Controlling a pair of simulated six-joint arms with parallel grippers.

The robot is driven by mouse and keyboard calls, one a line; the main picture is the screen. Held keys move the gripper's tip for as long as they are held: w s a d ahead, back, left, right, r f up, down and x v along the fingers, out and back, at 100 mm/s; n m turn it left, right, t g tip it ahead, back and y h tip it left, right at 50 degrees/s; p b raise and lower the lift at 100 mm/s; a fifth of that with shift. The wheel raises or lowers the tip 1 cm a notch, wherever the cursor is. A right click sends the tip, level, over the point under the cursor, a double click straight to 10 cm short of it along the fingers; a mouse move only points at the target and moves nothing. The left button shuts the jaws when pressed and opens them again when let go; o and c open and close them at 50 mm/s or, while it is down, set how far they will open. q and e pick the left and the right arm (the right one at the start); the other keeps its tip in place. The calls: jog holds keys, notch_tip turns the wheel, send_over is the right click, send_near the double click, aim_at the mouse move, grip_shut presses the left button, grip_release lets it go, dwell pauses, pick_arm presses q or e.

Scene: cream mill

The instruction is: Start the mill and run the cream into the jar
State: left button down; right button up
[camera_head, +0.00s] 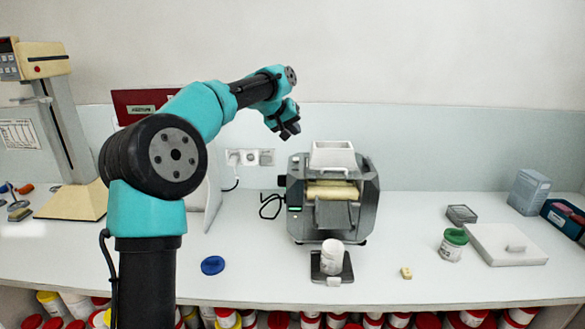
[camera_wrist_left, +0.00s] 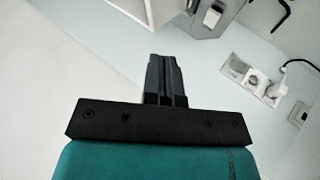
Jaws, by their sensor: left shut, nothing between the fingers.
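The cream mill (camera_head: 365,205) stands in the middle of the counter, with a white hopper (camera_head: 333,156) on top and cream-coloured rollers (camera_head: 332,190) below it. A small green light (camera_head: 293,209) shows on its left side panel. A white jar (camera_head: 332,254) stands on a dark plate (camera_head: 345,271) in front of the mill, under its metal apron (camera_head: 332,214). My left gripper (camera_head: 290,131) is above and left of the mill, shut and empty. Its shut fingers (camera_wrist_left: 166,80) also show in the left wrist view. My right gripper is not in view.
A blue lid (camera_head: 212,265) lies left of the jar. A green-lidded jar (camera_head: 453,244), a flat white scale (camera_head: 505,244) and a small yellow block (camera_head: 406,272) are to the right. Wall sockets (camera_head: 249,157) and a cable are behind. Several lidded tubs sit below the counter edge.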

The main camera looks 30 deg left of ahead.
aim_at(294, 166)
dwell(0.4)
pick_arm(q)
jog(key=shift+f, duration=4.4)
jog(key=shift+f, duration=0.8)
jog(key=shift+r, duration=0.8)
jog(key=shift+r, duration=2.55)
